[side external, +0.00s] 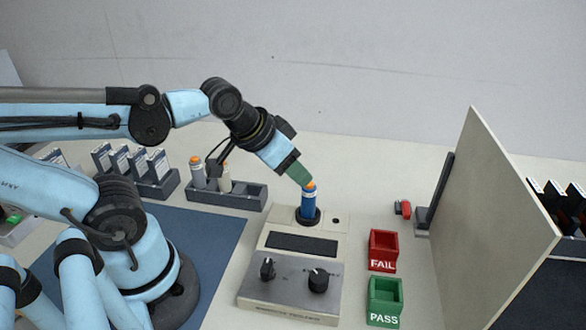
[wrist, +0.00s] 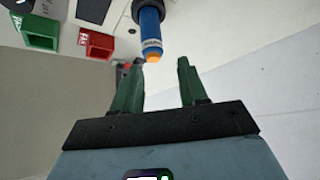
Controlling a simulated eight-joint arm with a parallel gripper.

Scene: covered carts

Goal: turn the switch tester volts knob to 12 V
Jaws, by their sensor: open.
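The switch tester (side external: 262,296) is a grey-white box with a dark, blank-looking display strip (side external: 302,243). Its sloping front has two black knobs, a left one (side external: 267,268) and a right one (side external: 318,280). Their labels are too small to read, so I cannot tell which is volts or its setting. A blue cylinder (side external: 308,203) with an orange tip stands upright in the tester's round socket. My gripper (side external: 303,181) is open, its green fingertips close to the orange tip. In the wrist view the blue cylinder (wrist: 150,25) lies just beyond the open fingers (wrist: 160,66).
A red FAIL bin (side external: 383,263) and green PASS bin (side external: 385,315) stand right of the tester. A tall upright panel (side external: 495,215) is farther right. A dark rack (side external: 245,198) holding cylinders and a card rack (side external: 158,184) stand at the back left.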

